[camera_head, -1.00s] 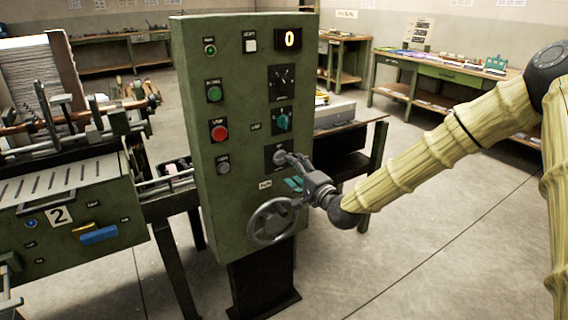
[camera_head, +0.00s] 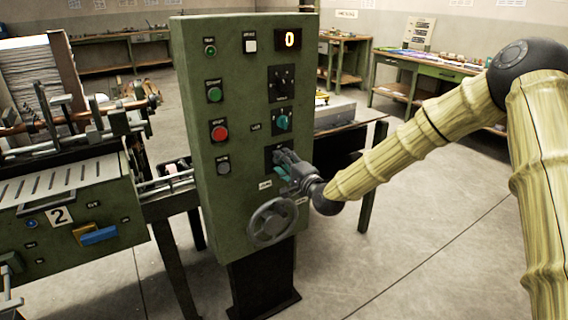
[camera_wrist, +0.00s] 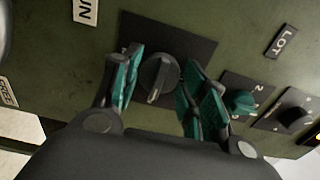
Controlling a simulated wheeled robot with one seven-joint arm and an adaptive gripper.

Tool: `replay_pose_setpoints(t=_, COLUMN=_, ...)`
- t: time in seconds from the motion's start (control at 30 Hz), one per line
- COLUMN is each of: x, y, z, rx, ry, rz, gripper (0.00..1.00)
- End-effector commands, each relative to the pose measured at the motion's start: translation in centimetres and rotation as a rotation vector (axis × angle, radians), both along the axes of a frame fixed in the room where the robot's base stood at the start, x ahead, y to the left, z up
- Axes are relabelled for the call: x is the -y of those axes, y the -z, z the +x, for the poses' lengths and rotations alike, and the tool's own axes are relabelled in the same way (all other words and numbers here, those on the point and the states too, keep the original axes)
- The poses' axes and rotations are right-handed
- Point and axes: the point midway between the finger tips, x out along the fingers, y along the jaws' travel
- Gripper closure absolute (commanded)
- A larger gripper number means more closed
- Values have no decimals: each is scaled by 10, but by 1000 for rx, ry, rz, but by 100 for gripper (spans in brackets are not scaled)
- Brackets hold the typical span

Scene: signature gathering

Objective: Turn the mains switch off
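A dark grey rotary knob (camera_wrist: 158,77) with a pale pointer mark sits on a black plate (camera_wrist: 203,50) on the green panel in the wrist view. My gripper (camera_wrist: 160,85) has its teal-padded fingers on either side of this knob. Gaps show between the pads and the knob, so it is open around it, not clamped. In the head view my gripper (camera_head: 280,164) is at the lowest black plate (camera_head: 271,151) on the panel and hides its knob. The nearby label is cut off, so I cannot read whether this is the mains switch.
The green control panel (camera_head: 226,170) also carries a teal selector (camera_head: 283,123), a black dial (camera_head: 282,83), green (camera_head: 214,95) and red (camera_head: 219,133) buttons, and a lit display showing 0 (camera_head: 290,39). A handwheel (camera_head: 271,222) sits just below my gripper. Open floor (camera_head: 420,240) lies to the right.

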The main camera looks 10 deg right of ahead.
Motion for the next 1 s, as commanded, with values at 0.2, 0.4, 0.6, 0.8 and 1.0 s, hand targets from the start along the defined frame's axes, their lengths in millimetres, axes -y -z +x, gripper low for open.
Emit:
replay_pose_setpoints(t=0.2, x=0, y=0, z=0, rx=0, ry=0, rz=-1, gripper=81)
replay_pose_setpoints(t=0.4, x=0, y=1, z=0, rx=11, ry=0, rz=-27, gripper=81)
replay_pose_setpoints(t=0.6, x=0, y=2, z=0, rx=51, ry=0, rz=-115, gripper=81)
replay_pose_setpoints(t=0.8, x=0, y=3, z=0, rx=120, ry=-1, rz=-264, gripper=81)
replay_pose_setpoints(t=1.0, x=0, y=4, z=0, rx=199, ry=-1, rz=-437, gripper=81)
